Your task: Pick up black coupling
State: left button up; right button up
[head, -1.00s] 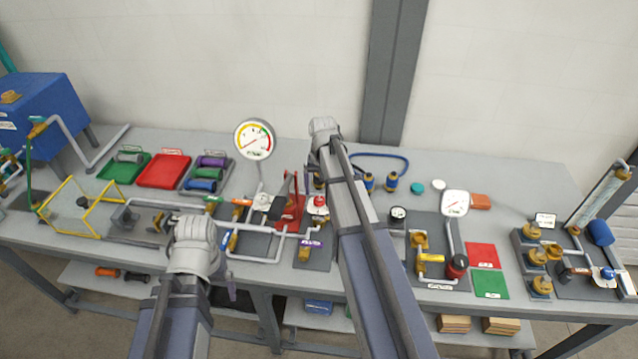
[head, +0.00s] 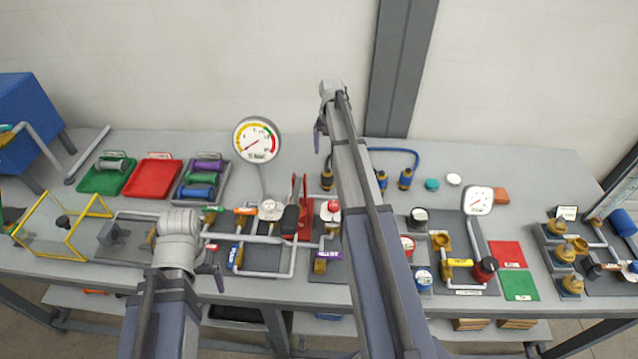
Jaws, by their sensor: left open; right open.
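A brass coupling with a black top (head: 327,179) stands upright at the back of the table, on a dark hose that runs behind my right arm. It looks like the black coupling, though it is small in view. My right gripper (head: 319,137) is open and above it in the picture, apart from it. My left gripper (head: 217,279) is open and empty-looking over the front of the table, far from the coupling. Its fingertips are small and partly hidden by the wrist.
Two blue-topped couplings (head: 405,179) on a blue hose stand just right of my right arm. A large gauge (head: 256,140), red stand (head: 301,205) and pipework (head: 262,240) lie between the arms. Trays (head: 153,178) stand at the left. A grey post (head: 398,70) rises behind.

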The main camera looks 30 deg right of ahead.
aim_at(327, 179)
jog(key=shift+f+b, duration=0.45)
jog(key=shift+f, duration=0.35)
jog(key=f+b, duration=0.3)
jog(key=shift+w+a+f+b, duration=0.1)
jog(key=shift+w+f+b, duration=0.2)
jog(key=shift+f+b, duration=0.4)
jog(key=shift+b, duration=0.05)
jog(key=shift+f, duration=0.1)
notch_tip(327, 179, down, 2)
jog(key=b, duration=0.2)
jog(key=shift+s+f+b, duration=0.1)
jog(key=shift+f+b, duration=0.15)
jog(key=shift+b, duration=0.1)
jog(key=f+b, duration=0.5)
jog(key=shift+s+a+f, duration=0.1)
jog(key=shift+s+a, duration=0.15)
jog(key=shift+s, duration=0.15)
grip_shut()
